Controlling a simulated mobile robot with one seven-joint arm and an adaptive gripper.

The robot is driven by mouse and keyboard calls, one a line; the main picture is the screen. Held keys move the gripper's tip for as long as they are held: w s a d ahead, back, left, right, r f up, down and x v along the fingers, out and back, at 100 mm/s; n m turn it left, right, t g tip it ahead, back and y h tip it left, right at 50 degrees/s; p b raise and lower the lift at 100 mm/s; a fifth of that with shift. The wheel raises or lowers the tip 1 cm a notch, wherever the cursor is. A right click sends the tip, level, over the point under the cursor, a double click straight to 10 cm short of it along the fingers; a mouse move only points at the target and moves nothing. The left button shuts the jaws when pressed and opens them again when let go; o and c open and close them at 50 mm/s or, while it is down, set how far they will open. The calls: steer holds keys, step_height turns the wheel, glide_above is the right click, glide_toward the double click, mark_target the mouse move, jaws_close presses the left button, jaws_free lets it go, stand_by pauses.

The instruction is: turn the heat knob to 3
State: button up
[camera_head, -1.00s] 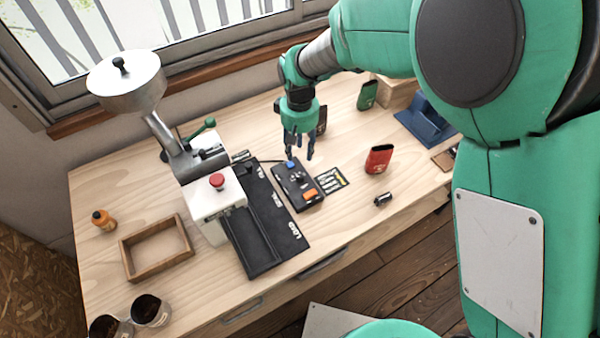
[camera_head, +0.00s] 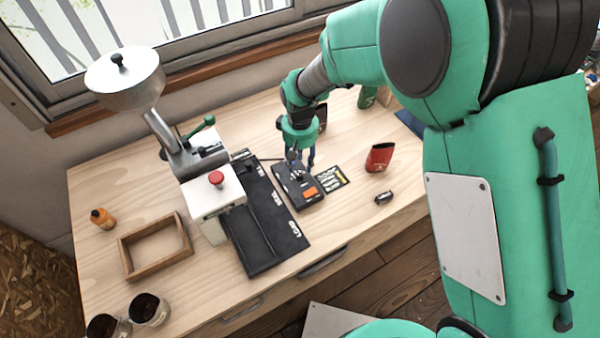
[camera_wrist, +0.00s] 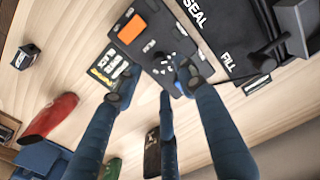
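The black control box (camera_head: 306,201) lies on the wooden table, right of the black mat. It has an orange switch (camera_head: 310,192), which also shows in the wrist view (camera_wrist: 131,29). White marks of a dial (camera_wrist: 160,63) show on the box in the wrist view; the dark knob there is too small to make out, and its setting cannot be read. My gripper (camera_head: 300,163) is above the far part of the box, pointing down. Whether a finger touches the knob cannot be told.
A white machine (camera_head: 212,194) with a red button and hopper stands left of the black mat (camera_head: 285,238). A printed card (camera_head: 331,179) lies right of the box. A red pouch (camera_head: 379,157) and small dark object (camera_head: 384,197) are further right. A wooden tray (camera_head: 155,247) is at left.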

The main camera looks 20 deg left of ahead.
mark_target(300, 174)
steer(key=shift+f+b, duration=0.35)
steer(key=shift+f, duration=2.75)
jaws_close()
